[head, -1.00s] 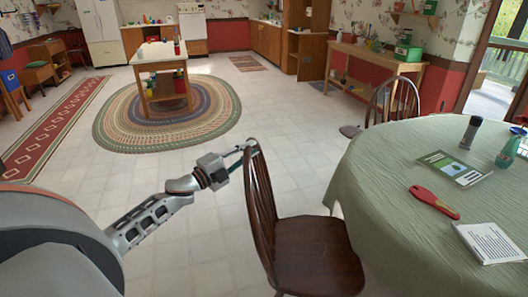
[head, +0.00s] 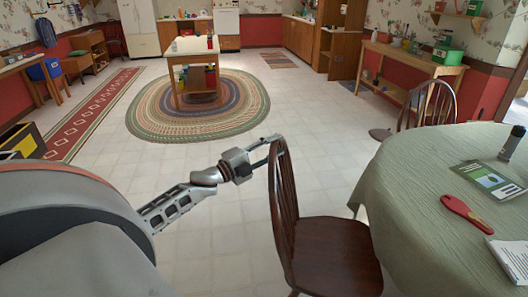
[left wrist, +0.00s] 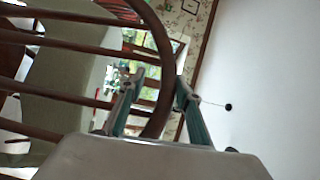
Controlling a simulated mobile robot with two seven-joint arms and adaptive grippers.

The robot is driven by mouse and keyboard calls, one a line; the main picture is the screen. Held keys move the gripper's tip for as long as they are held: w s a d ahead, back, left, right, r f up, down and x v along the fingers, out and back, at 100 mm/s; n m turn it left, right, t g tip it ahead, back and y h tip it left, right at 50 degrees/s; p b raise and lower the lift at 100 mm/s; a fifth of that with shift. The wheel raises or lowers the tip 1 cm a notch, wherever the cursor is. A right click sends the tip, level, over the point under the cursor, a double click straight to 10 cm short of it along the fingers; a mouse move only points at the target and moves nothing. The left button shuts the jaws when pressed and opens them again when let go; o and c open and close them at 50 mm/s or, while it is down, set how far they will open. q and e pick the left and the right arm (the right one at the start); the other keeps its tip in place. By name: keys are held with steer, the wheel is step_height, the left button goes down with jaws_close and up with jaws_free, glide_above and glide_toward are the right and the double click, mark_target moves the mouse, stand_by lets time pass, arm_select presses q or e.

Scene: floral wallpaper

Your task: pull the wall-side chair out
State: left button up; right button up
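A dark wooden spindle-back chair (head: 335,250) stands at the near left side of the round table with the green cloth (head: 440,175). My left gripper (head: 272,147) is at the top of its curved back. In the left wrist view the curved back rail (left wrist: 165,45) passes between my left gripper's two fingers (left wrist: 160,85); the right finger looks close to the rail and a gap shows at the left one. A second spindle-back chair (head: 430,98) stands at the table's far side, nearer the red wall, partly hidden by the table. My right gripper is out of view.
A wooden side table (head: 420,62) stands along the wall. White floor (head: 235,230) is clear left of the near chair, with a braided rug (head: 150,120) beyond.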

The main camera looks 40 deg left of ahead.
arm_select(q)
steer(key=v, duration=1.1)
steer(key=shift+s+a, duration=0.15)
steer(key=shift+s, duration=0.2)
steer(key=shift+f, duration=0.1)
steer(key=s+d+f+n+g+y, duration=0.15)
steer(key=s+d+f+n, duration=0.25)
steer(key=d+f, duration=0.4)
steer(key=s+d+f+n+g+y, duration=0.15)
steer(key=s+d+f+n, duration=0.3)
steer(key=f, duration=0.45)
steer(key=s+d+f+n+g, duration=0.2)
steer(key=s+d+f+n, duration=0.15)
steer(key=d+f, duration=0.5)
steer(key=s+d+f+n+g, duration=0.1)
steer(key=s+d+f, duration=0.1)
steer(key=d, duration=0.3)
steer(key=s+d+f+n+g, duration=0.2)
steer(key=s+d+f, duration=0.1)
steer(key=s+d, duration=0.2)
steer(key=shift+d+f+h, duration=0.35)
steer(key=shift+d+h, duration=0.05)
steer(key=shift+d, duration=0.2)
